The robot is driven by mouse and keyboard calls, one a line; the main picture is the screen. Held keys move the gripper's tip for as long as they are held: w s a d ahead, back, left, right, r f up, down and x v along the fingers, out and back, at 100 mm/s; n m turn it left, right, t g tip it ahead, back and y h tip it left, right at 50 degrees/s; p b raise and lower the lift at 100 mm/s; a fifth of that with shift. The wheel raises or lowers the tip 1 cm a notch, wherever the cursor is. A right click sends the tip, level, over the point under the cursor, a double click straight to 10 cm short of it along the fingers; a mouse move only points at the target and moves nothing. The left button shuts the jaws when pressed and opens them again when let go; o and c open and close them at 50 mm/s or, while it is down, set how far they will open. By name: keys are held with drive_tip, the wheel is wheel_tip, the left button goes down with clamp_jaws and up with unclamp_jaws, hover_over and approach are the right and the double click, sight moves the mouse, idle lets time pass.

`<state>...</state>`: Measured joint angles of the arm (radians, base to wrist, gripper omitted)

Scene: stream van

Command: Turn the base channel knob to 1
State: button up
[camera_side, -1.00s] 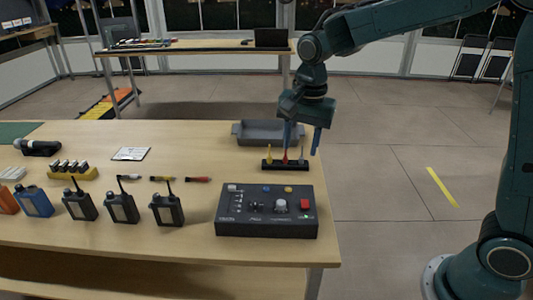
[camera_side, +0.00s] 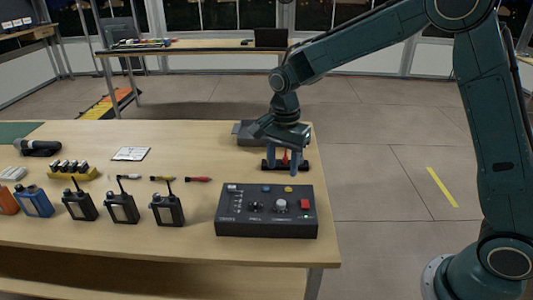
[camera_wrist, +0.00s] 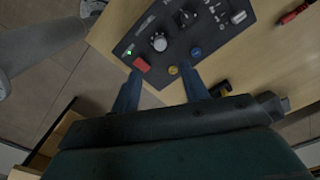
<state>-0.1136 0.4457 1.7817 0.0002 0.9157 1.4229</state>
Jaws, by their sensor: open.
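A dark base station box (camera_side: 230,226) lies on the table near its right edge. Its top carries a black knob (camera_side: 256,207) and, to its right, a larger grey knob (camera_side: 281,206). The wrist view also shows the black knob (camera_wrist: 186,18) and the grey knob (camera_wrist: 158,41). The labels are too small to read, so I cannot tell which is the channel knob or its setting. My gripper (camera_side: 283,168) is open and empty, pointing down above and behind the box. In the wrist view its fingertips (camera_wrist: 162,80) are spread at the box's back edge.
A red button (camera_side: 305,204), blue button (camera_side: 265,188) and yellow button (camera_side: 288,189) share the panel. Several radios, including one (camera_side: 167,210), stand left.

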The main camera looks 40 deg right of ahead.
sight(281, 202)
wheel_tip(281, 202, down, 12)
drive_tip(key=shift+r, duration=0.15)
idle(0.4)
clamp_jaws()
